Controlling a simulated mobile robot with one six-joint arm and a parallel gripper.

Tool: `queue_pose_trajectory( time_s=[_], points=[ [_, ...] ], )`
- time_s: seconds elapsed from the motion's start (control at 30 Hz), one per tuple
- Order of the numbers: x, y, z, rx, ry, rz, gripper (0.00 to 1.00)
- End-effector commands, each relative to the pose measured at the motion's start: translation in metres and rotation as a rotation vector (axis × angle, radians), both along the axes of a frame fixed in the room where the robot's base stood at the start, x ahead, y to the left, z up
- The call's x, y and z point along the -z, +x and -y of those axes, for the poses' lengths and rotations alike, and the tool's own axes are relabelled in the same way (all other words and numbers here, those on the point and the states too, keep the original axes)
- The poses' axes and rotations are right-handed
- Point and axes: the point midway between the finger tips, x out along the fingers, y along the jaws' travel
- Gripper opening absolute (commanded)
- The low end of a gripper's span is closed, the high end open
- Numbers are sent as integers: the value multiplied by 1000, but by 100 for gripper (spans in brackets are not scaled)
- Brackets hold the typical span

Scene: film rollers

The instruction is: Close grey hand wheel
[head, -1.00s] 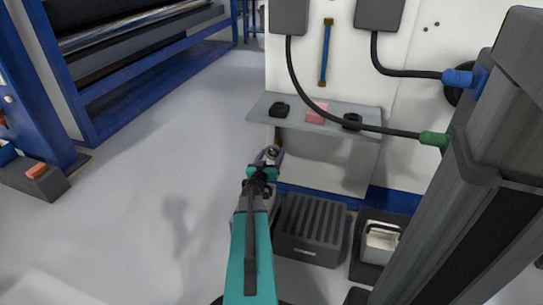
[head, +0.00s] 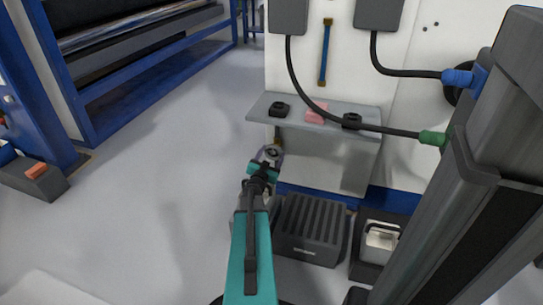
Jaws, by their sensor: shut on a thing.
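The grey hand wheel (head: 271,152) is a small round grey part just under the left end of the wall shelf, below a short brass-coloured piece. My gripper (head: 267,157) reaches up to it from below and is shut on it. The jaws are small in the head view and cover part of the wheel, so its rim and turn angle are hard to make out. My teal arm runs up from the bottom of the view to the wheel.
The grey shelf (head: 330,121) above holds two black items and a pink block (head: 316,113). A dark ribbed box (head: 310,230) stands right of my arm, beside a bin with a pale container (head: 382,240). Cables hang over the shelf.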

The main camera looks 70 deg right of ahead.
Motion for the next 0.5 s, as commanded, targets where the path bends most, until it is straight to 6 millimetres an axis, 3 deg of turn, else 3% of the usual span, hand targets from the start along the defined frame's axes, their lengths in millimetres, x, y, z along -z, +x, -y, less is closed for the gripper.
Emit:
queue_pose_trajectory(
  time_s=[0.5],
  points=[
    [-1,-1,2,3,3,97,40]
  ],
)
